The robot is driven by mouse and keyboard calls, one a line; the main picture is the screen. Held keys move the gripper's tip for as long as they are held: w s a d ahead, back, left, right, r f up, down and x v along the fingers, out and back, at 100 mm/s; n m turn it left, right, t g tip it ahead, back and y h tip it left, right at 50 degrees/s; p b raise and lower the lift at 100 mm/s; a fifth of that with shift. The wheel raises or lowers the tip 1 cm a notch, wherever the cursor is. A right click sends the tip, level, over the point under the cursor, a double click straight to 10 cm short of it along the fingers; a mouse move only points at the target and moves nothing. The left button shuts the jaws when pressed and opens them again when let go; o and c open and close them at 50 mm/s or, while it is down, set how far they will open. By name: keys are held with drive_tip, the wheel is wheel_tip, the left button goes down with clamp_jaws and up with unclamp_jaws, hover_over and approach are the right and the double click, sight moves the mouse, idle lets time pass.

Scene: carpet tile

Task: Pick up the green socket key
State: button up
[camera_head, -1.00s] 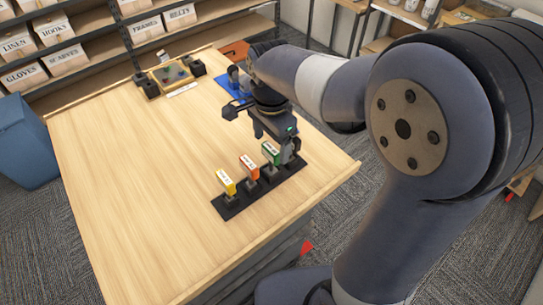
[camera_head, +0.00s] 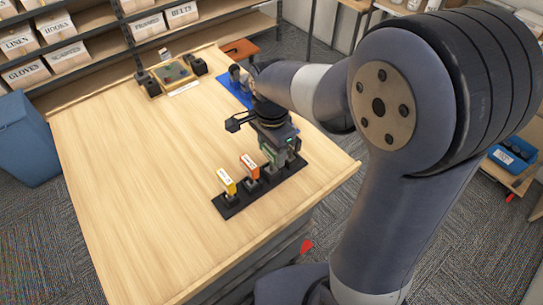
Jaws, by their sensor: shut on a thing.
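The green socket key (camera_head: 268,153) is at the right part of the black rack (camera_head: 233,211), mostly hidden by my gripper. My gripper (camera_head: 277,158) reaches down over it and is shut on it. I cannot tell whether the key still sits in its slot. A yellow-tagged key (camera_head: 227,182) and an orange-tagged key (camera_head: 250,166) stand upright in the rack to the left of the gripper.
The wooden table (camera_head: 150,190) is clear to the left of the rack. A wooden tray (camera_head: 172,76) between black blocks and a blue mat (camera_head: 232,90) lie at the back. A blue bin (camera_head: 25,140) stands beyond the table's left edge.

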drive_tip(key=c, duration=0.5)
drive_tip(key=shift+o, duration=0.2)
drive_tip(key=shift+r, duration=0.1)
